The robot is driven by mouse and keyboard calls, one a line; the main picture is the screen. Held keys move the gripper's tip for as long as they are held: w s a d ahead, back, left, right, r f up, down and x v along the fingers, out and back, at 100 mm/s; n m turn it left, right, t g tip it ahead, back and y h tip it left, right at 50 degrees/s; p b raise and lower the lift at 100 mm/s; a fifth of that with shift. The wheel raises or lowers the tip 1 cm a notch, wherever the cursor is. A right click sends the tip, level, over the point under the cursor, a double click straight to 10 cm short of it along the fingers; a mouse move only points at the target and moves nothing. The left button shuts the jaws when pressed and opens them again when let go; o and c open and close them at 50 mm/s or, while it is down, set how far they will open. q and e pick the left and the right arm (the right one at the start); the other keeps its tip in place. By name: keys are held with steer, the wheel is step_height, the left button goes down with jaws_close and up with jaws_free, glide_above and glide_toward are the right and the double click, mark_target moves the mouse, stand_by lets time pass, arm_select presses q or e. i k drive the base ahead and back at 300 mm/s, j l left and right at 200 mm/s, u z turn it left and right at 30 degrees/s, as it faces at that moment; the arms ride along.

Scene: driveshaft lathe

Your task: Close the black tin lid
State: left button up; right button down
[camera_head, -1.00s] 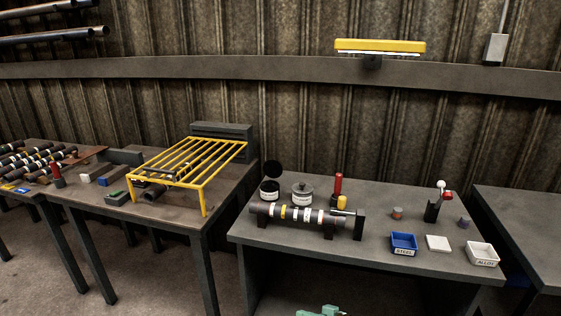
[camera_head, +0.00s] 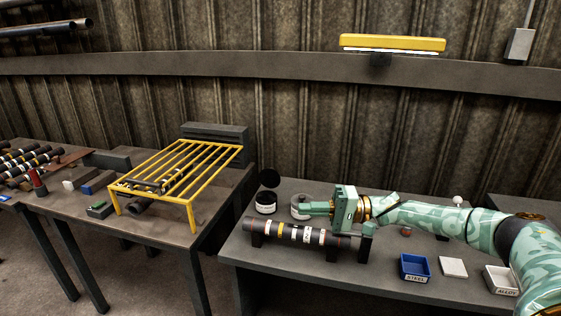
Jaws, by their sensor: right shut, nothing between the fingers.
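A small tin (camera_head: 265,204) with a white label stands at the back left of the right-hand bench. Its round black lid (camera_head: 269,178) stands up open above the tin's rear edge. A second labelled tin (camera_head: 297,211) stands just to its right, partly hidden behind my right gripper. My right gripper (camera_head: 308,208) reaches in from the right, shut and empty. Its tip is in front of the second tin in the picture, to the right of the open tin and apart from the lid. I cannot tell if it touches the second tin. My left gripper is out of view.
A banded shaft (camera_head: 290,232) lies on supports in front of the tins. A yellow rack (camera_head: 172,173) stands on the table to the left.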

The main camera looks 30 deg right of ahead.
mark_target(269, 178)
steer(key=i+l, duration=1.25)
steer(key=l, duration=0.15)
